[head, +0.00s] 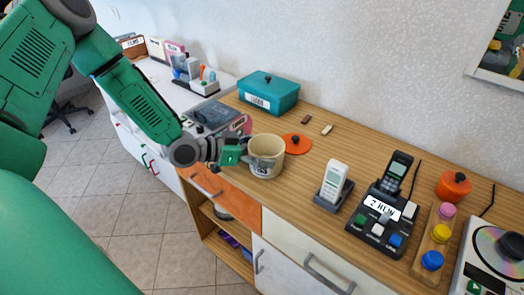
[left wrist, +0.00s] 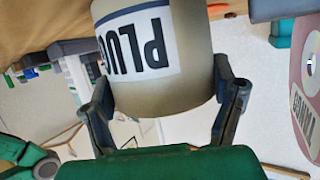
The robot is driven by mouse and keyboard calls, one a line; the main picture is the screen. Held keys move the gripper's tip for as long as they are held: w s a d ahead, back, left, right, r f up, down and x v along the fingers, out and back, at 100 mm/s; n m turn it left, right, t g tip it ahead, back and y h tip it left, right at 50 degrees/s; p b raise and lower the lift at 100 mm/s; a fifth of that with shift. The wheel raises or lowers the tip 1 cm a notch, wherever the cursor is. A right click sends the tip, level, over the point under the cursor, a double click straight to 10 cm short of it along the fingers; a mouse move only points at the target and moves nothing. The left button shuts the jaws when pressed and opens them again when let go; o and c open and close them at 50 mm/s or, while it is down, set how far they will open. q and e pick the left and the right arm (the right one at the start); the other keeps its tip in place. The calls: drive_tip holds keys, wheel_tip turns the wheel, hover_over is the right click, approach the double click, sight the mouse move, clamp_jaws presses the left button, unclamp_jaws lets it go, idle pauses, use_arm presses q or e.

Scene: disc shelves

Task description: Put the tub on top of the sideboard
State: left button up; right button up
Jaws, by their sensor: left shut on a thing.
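The tub (head: 266,158) is a beige, open-topped round pot. My left gripper (head: 241,152) is shut on it from the left, at the front edge of the sideboard (head: 318,156), which has a wooden top. In the left wrist view the tub (left wrist: 198,55) sits between the two dark fingers of my left gripper (left wrist: 165,100), and its white label reads upside down. I cannot tell whether the tub's base touches the wood. My right gripper is not in view.
An orange lid (head: 297,143) lies just behind the tub. A teal box (head: 268,93) stands at the back. A white handset (head: 334,182), a black desk phone (head: 384,217) and an orange pot (head: 453,186) stand to the right. Bare wood lies between lid and handset.

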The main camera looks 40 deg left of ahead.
use_arm(q)
drive_tip(key=o, duration=1.7)
drive_tip(key=shift+s+a, duration=0.1)
drive_tip(key=shift+a, duration=0.2)
drive_tip(key=shift+d+r, duration=0.1)
drive_tip(key=shift+d, duration=0.25)
drive_tip(key=shift+s+r, duration=0.1)
drive_tip(key=shift+s, duration=0.1)
drive_tip(key=a+p+v, duration=0.1)
drive_tip(key=p+v, duration=0.1)
drive_tip(key=v, duration=0.9)
drive_tip(key=s+d+f+n+g+y, duration=0.4)
drive_tip(key=s+d+f+g, duration=0.3)
drive_tip(key=f, duration=0.4)
drive_tip(key=s+d+f+g+y, duration=0.1)
drive_tip(key=s+f, duration=0.1)
drive_tip(key=s, duration=0.2)
drive_tip(key=s+d+f+n+g+y, duration=0.1)
drive_tip(key=s+d+f, duration=0.1)
drive_tip(key=s, duration=0.3)
drive_tip(key=s+d+f+n+g+y, duration=0.1)
drive_tip(key=s+d+f+g, duration=0.1)
drive_tip(key=s, duration=0.3)
drive_tip(key=shift+s+f+y, duration=0.1)
drive_tip(key=shift+f+y, duration=0.15)
drive_tip(key=shift+y, duration=0.15)
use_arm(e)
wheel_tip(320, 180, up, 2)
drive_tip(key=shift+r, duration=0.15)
